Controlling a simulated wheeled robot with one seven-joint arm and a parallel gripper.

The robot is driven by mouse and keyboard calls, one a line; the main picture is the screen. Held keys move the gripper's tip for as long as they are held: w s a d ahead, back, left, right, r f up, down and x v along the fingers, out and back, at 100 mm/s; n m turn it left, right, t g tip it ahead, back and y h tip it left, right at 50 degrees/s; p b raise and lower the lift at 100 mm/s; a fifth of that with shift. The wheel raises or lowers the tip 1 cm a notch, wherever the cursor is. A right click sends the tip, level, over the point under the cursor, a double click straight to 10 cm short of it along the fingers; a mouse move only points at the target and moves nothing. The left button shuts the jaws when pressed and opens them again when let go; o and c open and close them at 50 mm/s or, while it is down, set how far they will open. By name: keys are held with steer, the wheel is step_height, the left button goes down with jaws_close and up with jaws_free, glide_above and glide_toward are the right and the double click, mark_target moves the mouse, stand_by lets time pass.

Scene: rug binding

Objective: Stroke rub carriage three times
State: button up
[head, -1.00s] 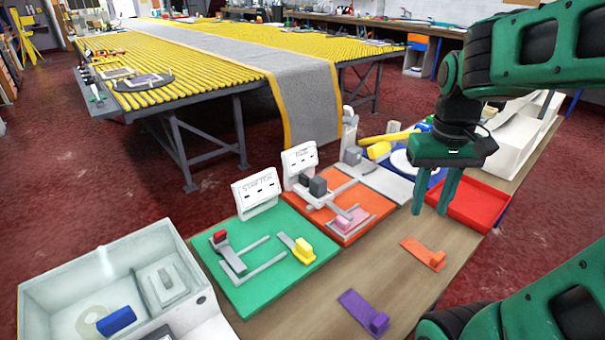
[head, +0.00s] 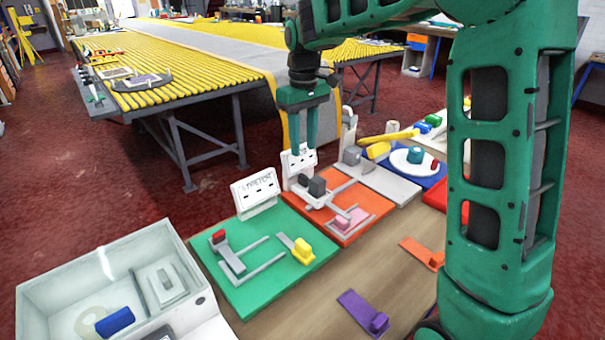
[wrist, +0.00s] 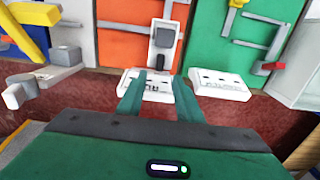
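The orange board (head: 368,206) holds a carriage with dark grey blocks (head: 317,187) on pale rails. I take this to be the rub carriage. In the wrist view it shows as a grey block (wrist: 165,36) on a white plate, with a small dark piece below. A white sign (head: 291,166) with hard-to-read lettering stands at the board's back edge. My gripper (head: 302,146) is open and empty, pointing down above that sign and behind the carriage. In the wrist view its fingers (wrist: 158,88) are apart on either side of the sign. Any contact with the sign cannot be told.
A pink block (head: 351,218) sits at the orange board's front. A green board (head: 265,284) with a white sign (head: 255,190) lies left, a grey board (head: 400,187) right. Purple (head: 365,313) and orange (head: 422,254) pieces lie in front.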

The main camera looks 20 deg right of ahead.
mark_target(303, 176)
step_height(303, 176, down, 10)
steer(key=shift+r, duration=0.1)
stand_by(0.4)
jaws_close()
